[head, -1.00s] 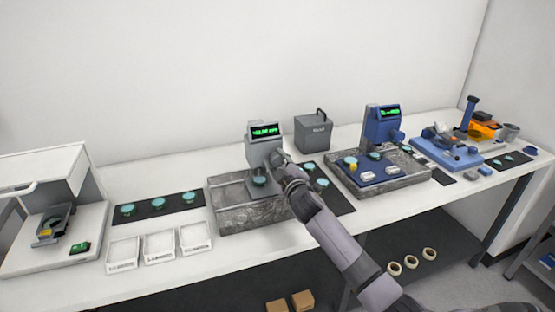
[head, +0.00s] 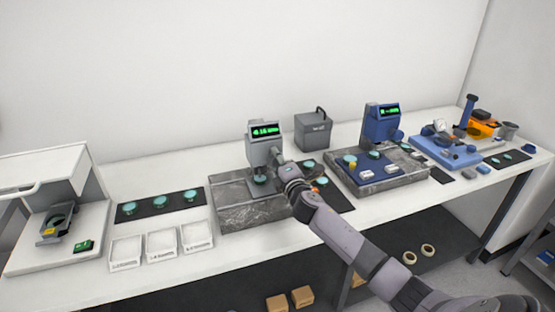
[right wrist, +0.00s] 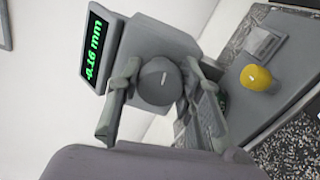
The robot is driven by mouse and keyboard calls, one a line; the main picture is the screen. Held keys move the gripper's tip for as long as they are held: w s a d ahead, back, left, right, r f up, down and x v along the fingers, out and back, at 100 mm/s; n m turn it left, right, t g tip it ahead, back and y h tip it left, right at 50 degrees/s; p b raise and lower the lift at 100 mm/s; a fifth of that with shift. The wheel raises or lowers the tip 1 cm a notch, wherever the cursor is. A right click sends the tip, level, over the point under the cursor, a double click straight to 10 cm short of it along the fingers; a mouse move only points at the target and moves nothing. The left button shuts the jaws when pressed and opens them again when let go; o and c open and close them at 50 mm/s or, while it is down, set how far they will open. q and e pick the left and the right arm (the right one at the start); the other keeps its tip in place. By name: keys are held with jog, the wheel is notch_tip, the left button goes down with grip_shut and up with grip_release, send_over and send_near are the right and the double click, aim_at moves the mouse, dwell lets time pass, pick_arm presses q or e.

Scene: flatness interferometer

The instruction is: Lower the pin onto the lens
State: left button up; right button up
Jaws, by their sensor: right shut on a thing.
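The grey gauge (head: 262,140) stands on a speckled granite base and has a lit green display (head: 265,130). A dark, greenish disc, likely the lens (head: 260,180), lies below the gauge head. The pin is too small to tell apart there, and I cannot tell whether it touches the lens. My right gripper (head: 279,158) is at the gauge's right side. My left gripper is not in view.
The granite base (head: 232,218) carries the gauge. White trays (head: 162,243) and a dark mat (head: 130,213) with teal lenses lie left. A grey box (head: 314,132) stands behind. A blue gauge (head: 381,125) stands right. A yellow dome (right wrist: 257,78) shows in the right wrist view.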

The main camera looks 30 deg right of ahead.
jog(key=shift+f+n, duration=0.1)
jog(key=shift+n, duration=0.5)
jog(key=o, duration=1.2)
jog(key=v, duration=1.2)
jog(key=shift+a, duration=0.1)
